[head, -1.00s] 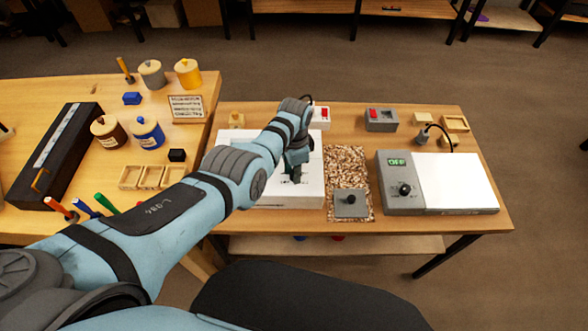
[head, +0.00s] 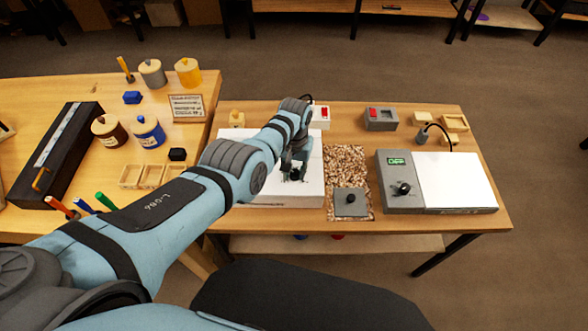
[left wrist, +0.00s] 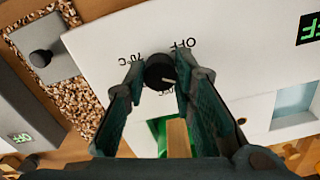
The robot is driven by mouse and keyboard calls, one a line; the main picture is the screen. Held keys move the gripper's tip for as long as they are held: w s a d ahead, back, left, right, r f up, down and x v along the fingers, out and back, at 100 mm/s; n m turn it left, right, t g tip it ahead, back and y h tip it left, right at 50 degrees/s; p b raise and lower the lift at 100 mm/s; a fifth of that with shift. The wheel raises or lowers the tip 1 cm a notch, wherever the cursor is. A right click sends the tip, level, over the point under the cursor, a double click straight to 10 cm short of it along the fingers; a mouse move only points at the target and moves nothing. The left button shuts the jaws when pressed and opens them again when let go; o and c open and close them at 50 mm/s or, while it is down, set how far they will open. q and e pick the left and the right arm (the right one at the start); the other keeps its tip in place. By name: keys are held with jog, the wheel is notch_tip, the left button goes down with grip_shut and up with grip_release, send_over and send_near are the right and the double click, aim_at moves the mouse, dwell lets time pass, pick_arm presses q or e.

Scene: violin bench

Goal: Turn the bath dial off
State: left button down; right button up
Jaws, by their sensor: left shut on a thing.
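The bath is a white box (head: 257,196) left of the middle of the right-hand bench, partly covered by my left arm. Its dial (left wrist: 160,71) is a round black knob with a pale pointer mark, seen in the left wrist view. My left gripper (head: 293,173) is shut on the dial, one finger on each side. The printed OFF label (left wrist: 182,43) and a 70 °C label (left wrist: 130,58) are beside the dial. The pointer mark faces the lower right of the wrist view, away from the OFF label. My right gripper is not in view.
Right of the bath are a granular strip (head: 345,162) with a grey knob plate (head: 350,203) and a grey-white device (head: 460,180) whose display reads OFF. Grey (head: 381,119) and white red-switch boxes stand behind. Jars and pens occupy the left bench.

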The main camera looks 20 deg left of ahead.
aim_at(295, 172)
pick_arm(q)
jog(key=n, duration=1.2)
dwell(0.5)
jog(key=c, duration=1.3)
grip_release()
jog(key=shift+c, duration=0.2)
jog(key=shift+r, duration=0.1)
notch_tip(295, 172, up, 12)
